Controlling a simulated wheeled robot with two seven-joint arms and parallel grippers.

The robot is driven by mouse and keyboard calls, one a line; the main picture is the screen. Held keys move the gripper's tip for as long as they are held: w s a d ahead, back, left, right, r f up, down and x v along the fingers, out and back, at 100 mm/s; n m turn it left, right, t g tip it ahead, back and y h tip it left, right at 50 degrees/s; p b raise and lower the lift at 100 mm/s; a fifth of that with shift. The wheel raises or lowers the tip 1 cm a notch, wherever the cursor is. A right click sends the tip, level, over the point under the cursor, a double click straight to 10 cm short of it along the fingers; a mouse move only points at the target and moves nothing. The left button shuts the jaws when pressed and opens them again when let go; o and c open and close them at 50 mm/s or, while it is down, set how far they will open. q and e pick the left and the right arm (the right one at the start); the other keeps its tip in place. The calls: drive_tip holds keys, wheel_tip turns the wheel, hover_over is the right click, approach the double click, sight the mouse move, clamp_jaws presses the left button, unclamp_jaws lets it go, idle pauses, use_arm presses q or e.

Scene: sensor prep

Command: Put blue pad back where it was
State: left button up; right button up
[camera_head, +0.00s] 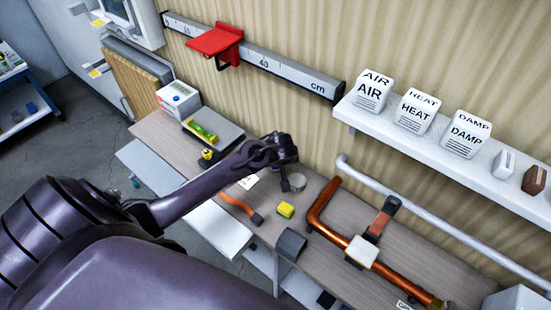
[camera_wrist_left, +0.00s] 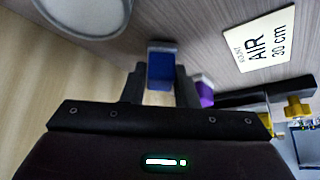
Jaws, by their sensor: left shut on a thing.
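In the left wrist view, a blue pad (camera_wrist_left: 160,70) sits between the two dark fingers of my left gripper (camera_wrist_left: 160,88), which is shut on it. A greyish face shows at the pad's far end. In the head view my left gripper (camera_head: 288,178) is over the back part of the workbench, near the wall. The pad cannot be made out there, hidden or too small. I cannot tell whether the pad touches the bench. My right gripper is not in view.
A card reading AIR 30 cm (camera_wrist_left: 264,42) lies beside the pad, with a purple item (camera_wrist_left: 205,92) nearby. A labelled AIR box (camera_head: 371,92) stands on the shelf.

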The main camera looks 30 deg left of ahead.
use_arm(q)
drive_tip(key=shift+f, duration=0.1)
drive_tip(key=o, duration=0.7)
drive_tip(key=shift+o, duration=0.9)
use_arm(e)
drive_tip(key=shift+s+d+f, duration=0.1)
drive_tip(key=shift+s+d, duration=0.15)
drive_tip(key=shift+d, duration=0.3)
use_arm(q)
drive_tip(key=shift+d+r, duration=0.1)
drive_tip(key=shift+r, duration=0.15)
drive_tip(key=b+v, duration=0.2)
drive_tip(key=v, duration=0.9)
drive_tip(key=shift+s+r, duration=0.25)
drive_tip(key=shift+r, duration=0.05)
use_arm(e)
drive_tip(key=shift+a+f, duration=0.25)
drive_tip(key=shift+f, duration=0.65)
use_arm(q)
drive_tip(key=shift+d, duration=0.1)
